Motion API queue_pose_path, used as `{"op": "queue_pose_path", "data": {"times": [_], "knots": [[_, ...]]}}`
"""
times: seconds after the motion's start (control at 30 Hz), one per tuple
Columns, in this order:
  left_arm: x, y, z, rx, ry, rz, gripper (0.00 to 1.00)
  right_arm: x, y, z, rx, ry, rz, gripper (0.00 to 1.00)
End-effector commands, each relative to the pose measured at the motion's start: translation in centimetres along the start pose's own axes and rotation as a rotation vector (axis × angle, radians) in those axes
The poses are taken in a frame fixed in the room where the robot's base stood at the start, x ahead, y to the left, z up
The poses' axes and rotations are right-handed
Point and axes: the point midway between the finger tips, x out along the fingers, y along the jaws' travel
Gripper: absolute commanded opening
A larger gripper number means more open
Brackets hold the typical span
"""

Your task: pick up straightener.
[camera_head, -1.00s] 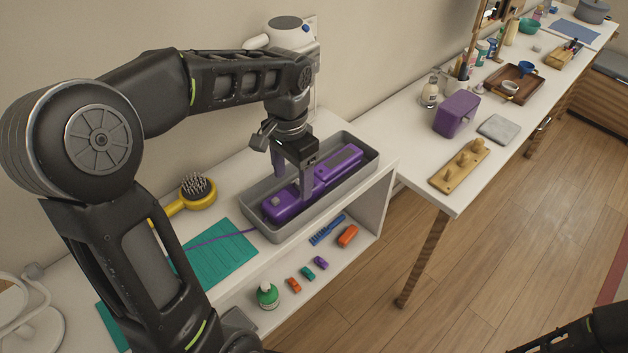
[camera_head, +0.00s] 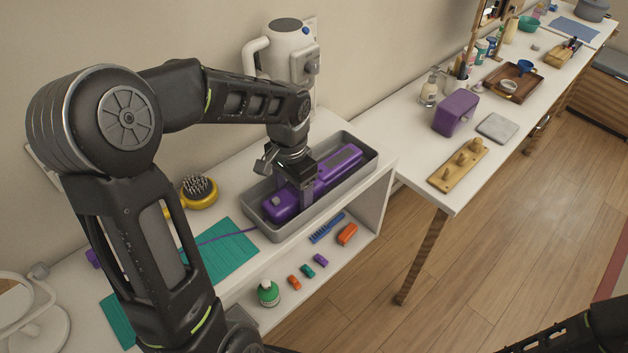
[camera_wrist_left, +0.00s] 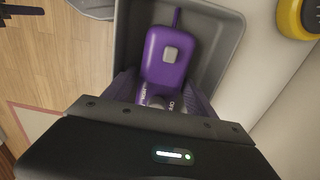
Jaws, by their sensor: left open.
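The purple straightener (camera_head: 281,208) lies in a long grey tray (camera_head: 262,228) on the white shelf unit, with its purple cord running out to the left. It also shows in the left wrist view (camera_wrist_left: 165,62), its rounded end with a grey button in the tray. My left gripper (camera_head: 306,198) is lowered over the middle of the straightener. Its jaws are open, with a finger on either side of the body in the left wrist view (camera_wrist_left: 166,92). Whether the fingers touch it is hidden. My right gripper is not seen; only a dark part of my right arm shows at the bottom right.
A yellow hairbrush (camera_head: 199,191) and a teal mat (camera_head: 222,256) lie left of the tray. A white appliance (camera_head: 291,50) is on the wall behind. A blue comb (camera_head: 326,229) and small items sit on the lower shelf. A cluttered table (camera_head: 418,164) stands right.

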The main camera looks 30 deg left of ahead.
Motion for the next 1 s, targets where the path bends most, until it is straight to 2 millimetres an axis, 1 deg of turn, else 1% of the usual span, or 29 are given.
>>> {"op": "queue_pose_path", "data": {"times": [0.37, 0.4, 1.0], "knots": [[-0.04, 0.0, -0.01, 0.0, 0.0, 0.0, 0.65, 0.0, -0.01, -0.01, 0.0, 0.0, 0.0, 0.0], [-0.04, 0.0, -0.01, 0.0, 0.0, 0.0, 0.64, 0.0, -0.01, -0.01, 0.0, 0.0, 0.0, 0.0], [-0.04, 0.01, -0.01, 0.0, 0.0, 0.0, 0.15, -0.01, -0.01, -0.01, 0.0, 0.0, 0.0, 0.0]]}}
